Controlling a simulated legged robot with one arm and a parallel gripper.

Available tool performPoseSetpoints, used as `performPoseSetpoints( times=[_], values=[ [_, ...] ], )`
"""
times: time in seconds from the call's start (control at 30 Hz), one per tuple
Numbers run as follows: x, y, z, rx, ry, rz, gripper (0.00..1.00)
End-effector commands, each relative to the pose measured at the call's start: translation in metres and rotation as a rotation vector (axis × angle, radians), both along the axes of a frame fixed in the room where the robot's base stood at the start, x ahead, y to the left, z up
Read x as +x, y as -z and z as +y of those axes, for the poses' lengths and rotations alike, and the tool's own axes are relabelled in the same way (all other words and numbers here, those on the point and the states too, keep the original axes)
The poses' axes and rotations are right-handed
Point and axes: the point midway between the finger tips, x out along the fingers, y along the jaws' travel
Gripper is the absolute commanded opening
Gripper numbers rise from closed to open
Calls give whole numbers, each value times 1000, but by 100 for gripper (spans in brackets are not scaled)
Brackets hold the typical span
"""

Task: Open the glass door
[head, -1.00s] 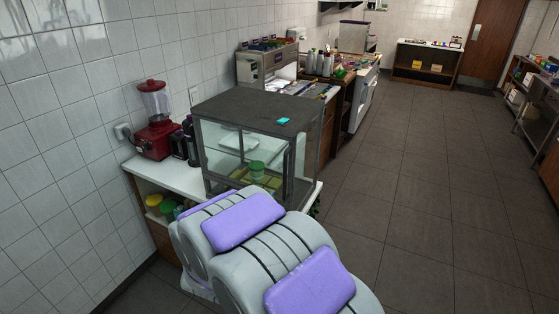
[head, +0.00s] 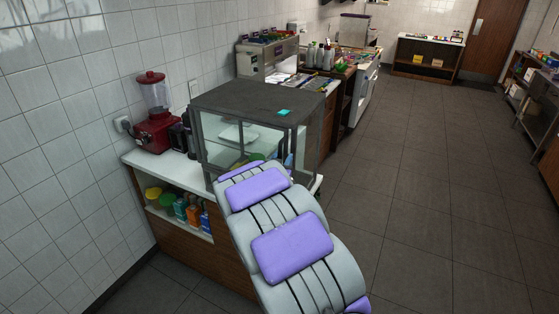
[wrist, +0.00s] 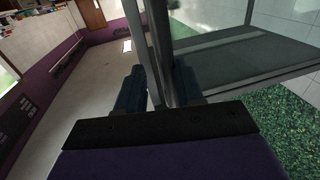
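The glass case (head: 252,98) has a dark top, grey frame and clear panes, and stands on the left counter. Its glass door and my gripper are largely hidden by my arm in the head view. In the wrist view, my gripper (wrist: 160,92) has its dark blue fingers on both sides of a grey upright bar (wrist: 162,45) of the door frame. No clear gap shows between fingers and bar, so they appear shut on it. How far the door stands open cannot be told. Right of the bar are a glass pane and a green grainy surface (wrist: 262,122), seen close.
A red blender (head: 155,115) stands left of the case on the white counter. Below is a shelf with yellow and green bowls and bottles (head: 193,213). A cyan item (head: 284,112) lies on the case top. The tiled floor (head: 420,210) to the right is clear.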

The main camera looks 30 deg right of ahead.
Motion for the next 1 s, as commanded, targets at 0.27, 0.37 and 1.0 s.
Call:
performPoseSetpoints(
  times=[0.27, 0.37, 1.0],
  values=[
    [2, 0, 2, -3, 5, -1, 35],
    [1, -1, 6, -6, 5, -1, 29],
    [1, -3, 7, -8, 2, -3, 0]
  ],
)
